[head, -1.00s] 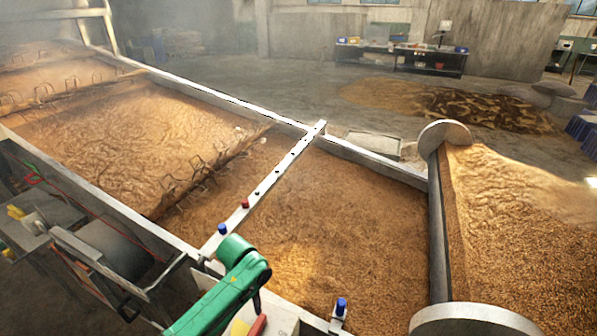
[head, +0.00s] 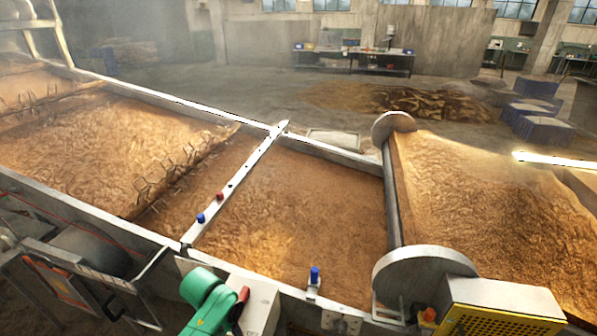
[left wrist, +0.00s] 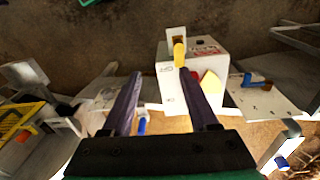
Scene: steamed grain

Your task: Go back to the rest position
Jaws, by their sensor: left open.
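My left gripper (left wrist: 160,75) shows in the left wrist view. Its two dark fingers stand well apart, and I see nothing held between them. A white box (left wrist: 207,70) with a yellow handle (left wrist: 180,55) and a red part is just beyond the right finger. I cannot tell whether the finger touches it. In the head view, a green link of my arm (head: 207,293) shows at the bottom, in front of the white box (head: 262,300). No gripper fingers show in the head view. My right gripper is not in view.
A long trough of brown grain (head: 300,210) runs across the head view, crossed by a metal bar (head: 240,178) with coloured knobs. A roller with round end discs (head: 425,262) stands at right, near a yellow perforated guard (head: 500,322).

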